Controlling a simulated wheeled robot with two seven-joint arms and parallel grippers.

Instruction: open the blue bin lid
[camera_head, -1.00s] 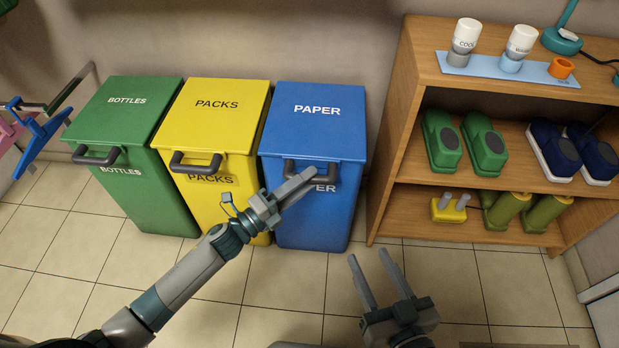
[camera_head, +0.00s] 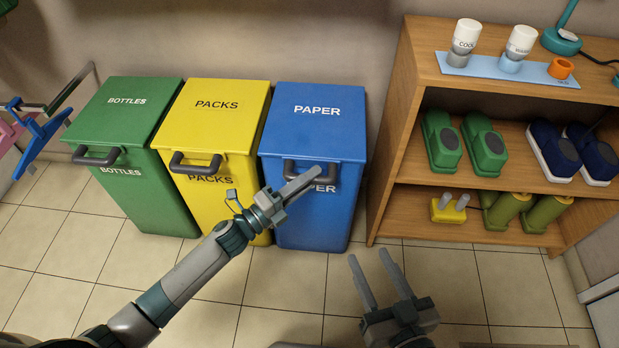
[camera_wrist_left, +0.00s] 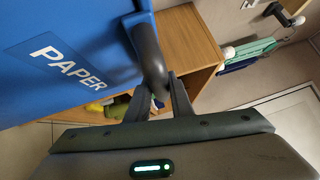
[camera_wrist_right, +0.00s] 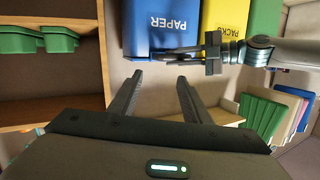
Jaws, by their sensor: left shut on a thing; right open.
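The blue bin (camera_head: 315,130) marked PAPER stands at the right end of a row of bins. Its lid (camera_head: 314,125) is down in the head view. A dark grey handle (camera_head: 300,172) is on the front of the lid; it shows large in the left wrist view (camera_wrist_left: 149,55). My left gripper (camera_head: 312,178) is at this handle, its fingers shut on it, one on each side in the left wrist view. My right gripper (camera_head: 370,260) is open and empty, low in front of the blue bin and apart from it.
A yellow bin (camera_head: 220,120) and a green bin (camera_head: 125,115) stand left of the blue one, both with lids down. The tiled floor (camera_head: 285,290) in front is clear.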

